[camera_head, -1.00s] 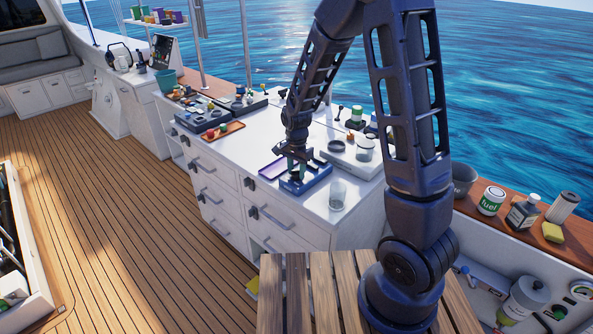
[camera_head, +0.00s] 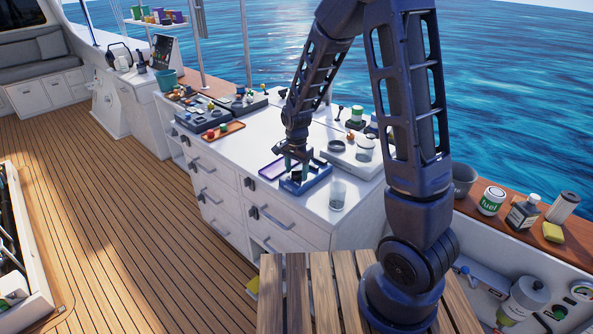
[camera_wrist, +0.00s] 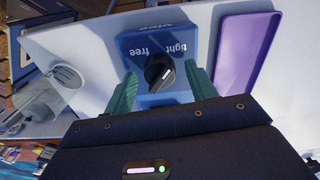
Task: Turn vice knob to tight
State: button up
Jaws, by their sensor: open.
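The blue vice base (camera_wrist: 201,38) has upside-down white lettering reading "vice", "tight" and "free" in the wrist view. It also shows on the white counter in the head view (camera_head: 318,178). A round black knob (camera_wrist: 158,72) with a white pointer mark sits on it; I cannot tell for sure which word the mark points to. My gripper (camera_wrist: 161,86) is open, with one green finger on each side of the knob and visible gaps between. In the head view my gripper (camera_head: 293,172) is over the vice, and the knob is largely hidden there.
A purple tray (camera_wrist: 246,50) lies right beside the vice in the wrist view. A clear glass (camera_head: 338,194) stands near the counter's front edge. A white scale-like device with a jar (camera_head: 364,150) is behind it. An orange tray (camera_head: 222,132) is farther left.

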aim_at(297, 170)
notch_tip(297, 170, up, 11)
dwell(0.5)
jog(key=shift+f, duration=0.1)
